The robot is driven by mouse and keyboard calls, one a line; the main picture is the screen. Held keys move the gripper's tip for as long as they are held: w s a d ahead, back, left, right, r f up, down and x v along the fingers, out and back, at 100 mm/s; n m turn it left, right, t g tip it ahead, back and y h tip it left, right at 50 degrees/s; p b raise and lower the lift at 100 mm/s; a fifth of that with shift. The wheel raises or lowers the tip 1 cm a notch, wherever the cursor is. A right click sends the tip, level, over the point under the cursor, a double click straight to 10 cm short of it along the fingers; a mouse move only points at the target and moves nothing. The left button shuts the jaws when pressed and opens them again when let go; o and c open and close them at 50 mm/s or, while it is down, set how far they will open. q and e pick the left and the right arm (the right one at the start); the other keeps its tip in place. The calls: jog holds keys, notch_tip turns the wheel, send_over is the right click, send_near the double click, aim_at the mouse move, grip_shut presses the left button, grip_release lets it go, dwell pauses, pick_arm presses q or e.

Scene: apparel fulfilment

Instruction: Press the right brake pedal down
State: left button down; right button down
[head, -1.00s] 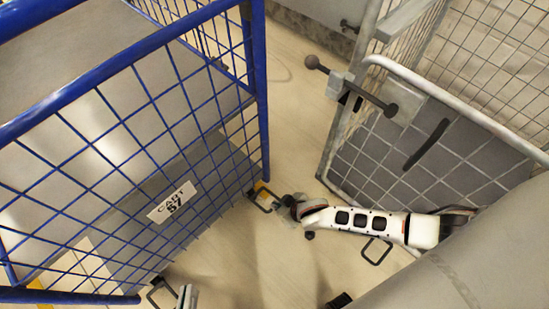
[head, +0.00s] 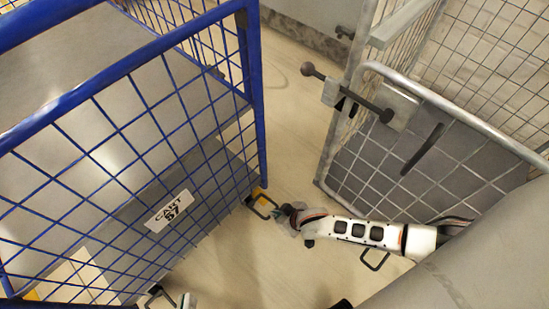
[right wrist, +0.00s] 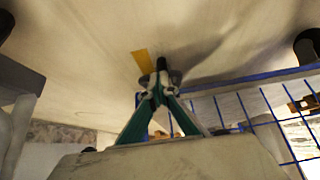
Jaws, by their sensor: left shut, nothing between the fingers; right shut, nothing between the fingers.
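The blue mesh cart (head: 122,125) with the sign "CART 57" stands at the left in the head view. Its right brake pedal (head: 264,207), a dark loop beside a yellow part, sticks out low at the cart's right corner. My right gripper (head: 281,212) is shut and empty, low and just right of this pedal; I cannot tell if they touch. Its closed green-sided fingers (right wrist: 161,75) show in the right wrist view. The left brake pedal (head: 154,294) is at the bottom edge. My left gripper (head: 186,301) is shut beside it, mostly cut off by the frame.
A grey mesh cart (head: 425,150) stands at the right, with a dark bar (head: 350,92) sticking out towards the blue cart. Its low dark loop (head: 375,260) lies below my right arm. Pale floor (head: 292,130) is clear between the carts.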

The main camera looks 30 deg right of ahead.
jog(key=shift+s+f, duration=0.1)
jog(key=shift+f, duration=0.05)
pick_arm(q)
jog(key=shift+s+d+f+n+b, duration=0.1)
jog(key=shift+s+d+n+b, duration=0.05)
jog(key=shift+d+n+b, duration=0.25)
jog(key=shift+s+d+f+n+b, duration=0.15)
jog(key=shift+d+n+b, duration=0.1)
jog(key=shift+d+n, duration=0.2)
pick_arm(e)
jog(key=shift+s+d+f, duration=0.1)
jog(key=shift+s+f, duration=0.05)
jog(key=shift+f, duration=0.75)
jog(key=shift+s+d+f, duration=0.1)
jog(key=shift+s+f, duration=0.1)
jog(key=shift+f, duration=0.75)
jog(key=shift+s+f, duration=0.15)
jog(key=shift+f, duration=0.75)
pick_arm(q)
jog(key=shift+r, duration=0.1)
